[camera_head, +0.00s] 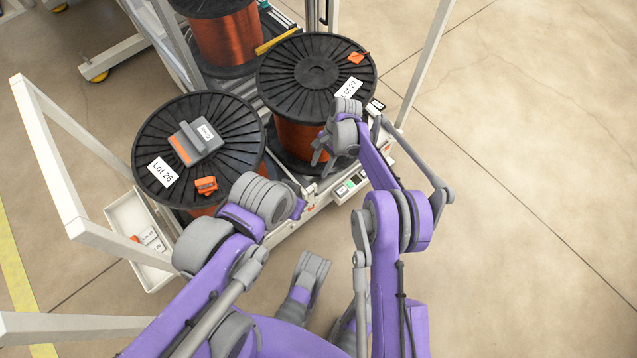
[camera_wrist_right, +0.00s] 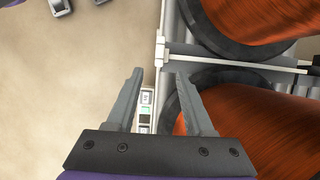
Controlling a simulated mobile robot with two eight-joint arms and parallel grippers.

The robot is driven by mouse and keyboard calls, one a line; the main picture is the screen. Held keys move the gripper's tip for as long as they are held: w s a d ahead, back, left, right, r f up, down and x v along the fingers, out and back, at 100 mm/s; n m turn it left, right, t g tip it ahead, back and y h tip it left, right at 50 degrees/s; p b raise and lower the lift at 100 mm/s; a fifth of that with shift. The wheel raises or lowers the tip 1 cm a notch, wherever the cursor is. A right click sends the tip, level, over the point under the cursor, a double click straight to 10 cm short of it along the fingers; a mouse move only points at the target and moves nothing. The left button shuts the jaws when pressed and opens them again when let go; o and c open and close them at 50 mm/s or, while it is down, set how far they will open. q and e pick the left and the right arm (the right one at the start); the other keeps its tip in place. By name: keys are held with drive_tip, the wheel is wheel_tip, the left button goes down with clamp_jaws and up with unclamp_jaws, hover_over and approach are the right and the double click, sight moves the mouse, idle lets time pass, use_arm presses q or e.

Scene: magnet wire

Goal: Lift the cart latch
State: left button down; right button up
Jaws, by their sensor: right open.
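The cart (camera_head: 290,222) has a pale frame and carries large spools of copper wire. In the right wrist view, a white fitting that looks like the latch (camera_wrist_right: 160,52) sits on the cart's front edge, where a pale bar between two spools meets it. My right gripper (camera_head: 319,154) is above the cart's front edge beside the right spool. In the right wrist view its two fingers (camera_wrist_right: 160,76) are apart with nothing between them, and the fitting lies just beyond the fingertips. Whether they touch it is unclear. My left arm reaches in front of the left spool; its gripper cannot be made out.
The left spool (camera_head: 229,120) bears a grey device (camera_head: 195,141) and an orange clip (camera_head: 206,184). The right spool (camera_head: 312,68) is labelled. A small panel (camera_wrist_right: 145,108) lies below the fitting. A white side tray (camera_head: 124,214) and white posts flank the cart. Floor at right is clear.

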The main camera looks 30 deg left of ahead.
sight(310, 188)
drive_tip(key=b+x, duration=0.1)
drive_tip(key=x, duration=0.9)
drive_tip(key=shift+f+b, duration=0.1)
drive_tip(key=shift+b, duration=0.3)
clamp_jaws()
idle(0.9)
